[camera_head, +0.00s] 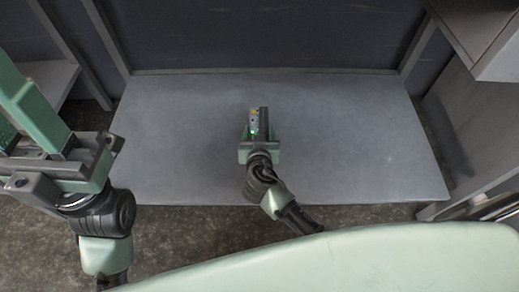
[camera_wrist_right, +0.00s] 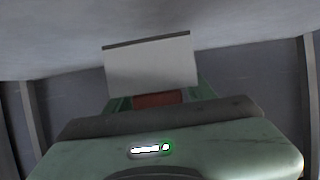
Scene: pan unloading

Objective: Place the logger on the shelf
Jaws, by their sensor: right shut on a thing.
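The shelf (camera_head: 350,135) is a wide, flat grey board in the head view. My right gripper (camera_head: 258,138) is over its middle, shut on the logger (camera_head: 254,117), a small, narrow grey block with yellow and green marks. In the right wrist view a pale, flat-faced piece (camera_wrist_right: 152,65) shows beyond my green gripper body, probably the logger. I cannot tell whether the logger touches the shelf.
The board is bare to both sides of my right gripper. Grey posts (camera_head: 106,38) and a dark back wall (camera_head: 260,35) stand behind it. A lighter side board (camera_head: 50,78) is at the left. A grey cabinet (camera_head: 485,35) hangs at the upper right.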

